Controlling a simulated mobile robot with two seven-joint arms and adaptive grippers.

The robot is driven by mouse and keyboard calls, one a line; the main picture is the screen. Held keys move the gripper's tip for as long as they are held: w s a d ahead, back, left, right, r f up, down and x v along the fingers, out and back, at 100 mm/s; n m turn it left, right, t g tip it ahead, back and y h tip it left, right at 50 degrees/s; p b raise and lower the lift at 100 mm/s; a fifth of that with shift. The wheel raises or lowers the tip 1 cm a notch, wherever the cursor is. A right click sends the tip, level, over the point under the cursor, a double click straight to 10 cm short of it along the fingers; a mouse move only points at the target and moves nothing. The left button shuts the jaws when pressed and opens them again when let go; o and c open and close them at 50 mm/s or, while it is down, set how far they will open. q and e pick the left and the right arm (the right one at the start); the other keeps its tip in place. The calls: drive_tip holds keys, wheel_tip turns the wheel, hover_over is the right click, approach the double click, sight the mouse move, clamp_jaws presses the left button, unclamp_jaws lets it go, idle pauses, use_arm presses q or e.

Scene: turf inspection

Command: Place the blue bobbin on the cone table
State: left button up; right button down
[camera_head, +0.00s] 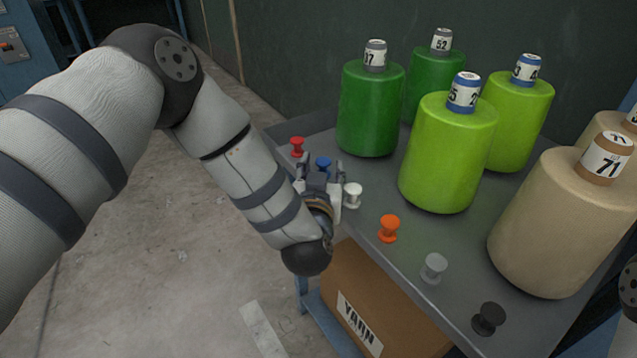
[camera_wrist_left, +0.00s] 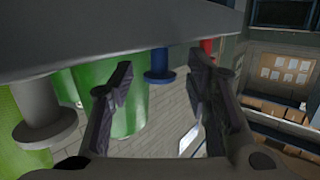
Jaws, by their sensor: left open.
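The blue bobbin (camera_head: 323,163) stands upright on the grey cone table (camera_head: 455,255), near its edge, between a red bobbin (camera_head: 297,146) and a white bobbin (camera_head: 353,194). My left gripper (camera_head: 319,176) is at the table edge, close to the blue bobbin and partly covering it. In the left wrist view, which looks upside down, the blue bobbin (camera_wrist_left: 160,66) appears beyond and between the two spread fingers. The fingers are open and nothing is visibly held. My right gripper is not in view.
Orange (camera_head: 389,228), clear grey (camera_head: 433,267) and black (camera_head: 488,318) bobbins stand along the table edge. Dark green (camera_head: 370,115), lime (camera_head: 447,155) and beige (camera_head: 560,230) yarn cones stand behind them. A yarn box (camera_head: 385,305) is below. Floor at left is open.

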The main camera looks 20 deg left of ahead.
use_arm(q)
drive_tip(key=p+v, duration=0.1)
drive_tip(key=v, duration=0.9)
drive_tip(key=s+a+f+m+g+h, duration=0.3)
drive_tip(key=s+f+g, duration=0.5)
drive_tip(key=s+f, duration=0.95)
drive_tip(key=s+a+f+g, duration=0.1)
drive_tip(key=s+g, duration=0.2)
drive_tip(key=s, duration=0.5)
drive_tip(key=s+a+f+g, duration=0.2)
drive_tip(key=s+g, duration=0.2)
drive_tip(key=s, duration=0.4)
drive_tip(key=s+a+f+n+g, duration=0.1)
drive_tip(key=s+a+g, duration=0.1)
drive_tip(key=s, duration=0.6)
drive_tip(key=shift+s+f+g, duration=0.25)
drive_tip(key=shift+f+g, duration=0.05)
drive_tip(key=shift+g, duration=0.6)
